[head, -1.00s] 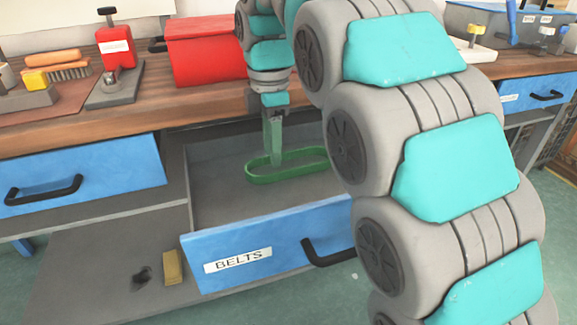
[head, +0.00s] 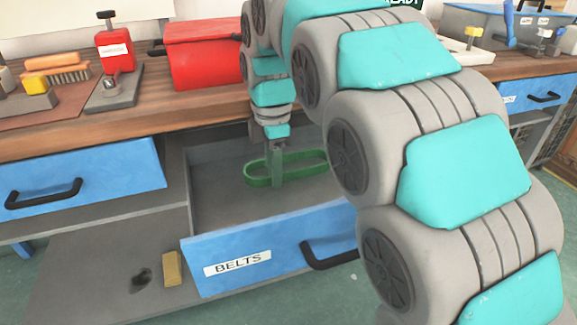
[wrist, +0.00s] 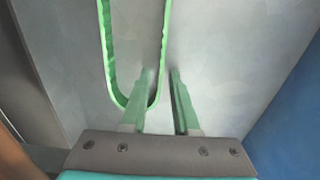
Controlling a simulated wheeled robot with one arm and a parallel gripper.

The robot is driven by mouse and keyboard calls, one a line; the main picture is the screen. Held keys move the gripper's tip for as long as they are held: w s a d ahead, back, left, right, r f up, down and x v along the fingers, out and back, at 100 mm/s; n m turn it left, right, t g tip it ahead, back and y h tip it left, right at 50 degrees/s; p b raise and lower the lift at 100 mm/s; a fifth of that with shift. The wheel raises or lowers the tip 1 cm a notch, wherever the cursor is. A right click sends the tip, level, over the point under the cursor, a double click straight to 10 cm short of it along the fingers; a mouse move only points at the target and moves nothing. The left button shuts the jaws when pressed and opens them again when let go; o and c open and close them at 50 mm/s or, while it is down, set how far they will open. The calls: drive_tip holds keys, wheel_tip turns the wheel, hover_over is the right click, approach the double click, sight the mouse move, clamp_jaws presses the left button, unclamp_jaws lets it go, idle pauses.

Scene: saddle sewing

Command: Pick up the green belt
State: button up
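The green belt (head: 312,160) is a closed oval loop standing on its edge in the open drawer labelled BELTS (head: 200,254). My gripper (head: 277,183) points down into the drawer at the belt's near side. In the wrist view the belt (wrist: 106,60) runs up from its rounded end. My gripper (wrist: 161,74) has its two fingers apart, with a gap between them. The left finger overlaps the loop's rounded end, and the right finger is outside the loop. The belt's right strand runs near the gap; I cannot tell whether it touches a finger.
The drawer's blue front (head: 290,240) with its black handle stands on the near side. The wooden worktop (head: 200,110) overhangs behind, with a red box (head: 205,55) on it. The drawer floor around the belt is clear.

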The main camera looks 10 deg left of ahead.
clamp_jaws()
idle(1.1)
